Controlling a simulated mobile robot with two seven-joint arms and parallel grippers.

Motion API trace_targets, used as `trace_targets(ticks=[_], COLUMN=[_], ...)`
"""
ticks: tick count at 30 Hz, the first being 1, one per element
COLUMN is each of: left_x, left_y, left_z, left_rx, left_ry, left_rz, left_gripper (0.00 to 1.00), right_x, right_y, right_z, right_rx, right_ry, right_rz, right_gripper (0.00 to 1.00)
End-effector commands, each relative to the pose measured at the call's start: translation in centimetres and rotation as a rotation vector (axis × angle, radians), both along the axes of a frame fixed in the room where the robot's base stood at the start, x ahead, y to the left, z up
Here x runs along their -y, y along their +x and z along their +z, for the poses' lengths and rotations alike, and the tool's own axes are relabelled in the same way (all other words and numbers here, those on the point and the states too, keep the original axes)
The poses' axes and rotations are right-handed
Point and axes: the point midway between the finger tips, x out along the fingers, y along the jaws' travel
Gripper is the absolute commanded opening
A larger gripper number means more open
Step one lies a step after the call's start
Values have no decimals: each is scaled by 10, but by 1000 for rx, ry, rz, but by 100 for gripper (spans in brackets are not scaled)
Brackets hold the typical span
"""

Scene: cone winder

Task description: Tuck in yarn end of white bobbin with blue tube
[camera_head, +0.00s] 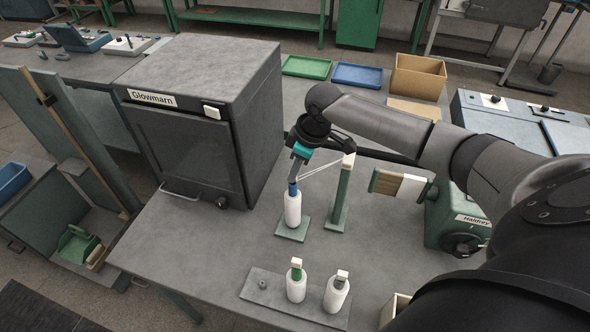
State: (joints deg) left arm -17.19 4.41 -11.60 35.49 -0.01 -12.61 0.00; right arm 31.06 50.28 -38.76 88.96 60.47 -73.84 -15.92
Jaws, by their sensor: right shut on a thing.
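The white bobbin with the blue tube (292,208) stands upright on a small green base plate (291,233) on the grey table. My right gripper (296,174) is directly above it, with its fingertips close to the top of the blue tube (292,188). It is shut on the yarn end. Thin white yarn (325,168) runs between the gripper and bobbin area and the pale top of a green post (342,193) to the right. The fingertips are small here, and I cannot tell whether they touch the tube. My left gripper is not in view.
A grey rack (262,287) in front holds a white bobbin with a green tube (296,284) and another with a grey top (336,293). A "Glowmarn" cabinet (190,150) stands left, a green "Haldrey" machine (455,215) right. Green (307,67) and blue trays (357,75) lie behind.

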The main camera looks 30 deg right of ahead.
Motion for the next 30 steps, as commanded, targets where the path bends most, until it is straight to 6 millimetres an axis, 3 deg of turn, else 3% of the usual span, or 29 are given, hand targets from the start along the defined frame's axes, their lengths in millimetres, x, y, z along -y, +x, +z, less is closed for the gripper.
trace_targets(ticks=[30], left_x=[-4], left_y=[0], left_z=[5], left_rx=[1], left_ry=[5], left_rz=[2], left_gripper=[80], right_x=[0], right_y=[0], right_z=[-6], right_rx=[0], right_ry=[0], right_rz=[1], right_gripper=[0])
